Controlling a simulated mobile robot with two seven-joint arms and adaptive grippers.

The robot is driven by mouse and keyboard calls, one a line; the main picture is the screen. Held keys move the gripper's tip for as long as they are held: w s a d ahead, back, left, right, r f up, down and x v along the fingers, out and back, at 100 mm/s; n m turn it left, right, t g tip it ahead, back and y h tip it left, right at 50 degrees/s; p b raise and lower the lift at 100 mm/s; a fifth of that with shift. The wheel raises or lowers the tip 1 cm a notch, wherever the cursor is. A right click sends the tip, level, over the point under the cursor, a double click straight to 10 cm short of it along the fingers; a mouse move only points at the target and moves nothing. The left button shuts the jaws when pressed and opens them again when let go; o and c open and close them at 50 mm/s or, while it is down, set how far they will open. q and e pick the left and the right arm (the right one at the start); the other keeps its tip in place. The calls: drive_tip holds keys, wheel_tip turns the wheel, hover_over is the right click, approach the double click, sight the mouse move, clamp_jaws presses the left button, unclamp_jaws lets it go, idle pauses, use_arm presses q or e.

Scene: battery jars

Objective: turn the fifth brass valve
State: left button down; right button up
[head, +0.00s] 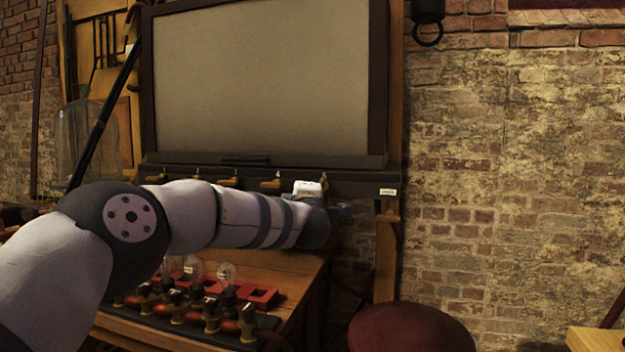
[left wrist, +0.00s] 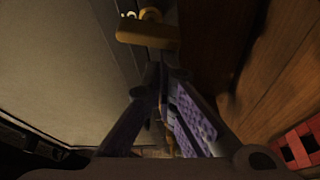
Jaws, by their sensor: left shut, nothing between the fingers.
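Several small brass valves sit in a row along the dark ledge under the big framed panel in the head view. One valve (head: 195,174) is at the left, another (head: 230,181) is further right, and another (head: 271,181) is close to my left wrist. My left gripper (head: 344,209) is at the right end of the ledge, shut and empty. In the left wrist view its fingers (left wrist: 162,78) point toward a brass valve (left wrist: 148,32), which appears just beyond the tips. I cannot tell which number in the row this valve is. My right gripper is out of view.
The framed panel (head: 265,75) stands above the ledge (head: 365,184). Below my arm, a wooden bench (head: 265,262) holds bulbs (head: 226,273), brass fittings and red trays (head: 262,296). A round red stool (head: 410,330) stands at the lower right, before a brick wall.

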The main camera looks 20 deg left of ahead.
use_arm(q)
drive_tip(key=shift+d+f+n+g, duration=0.1)
drive_tip(key=shift+f+n+g, duration=0.15)
drive_tip(key=shift+n, duration=0.55)
idle(1.9)
drive_tip(key=shift+r, duration=0.1)
idle(0.4)
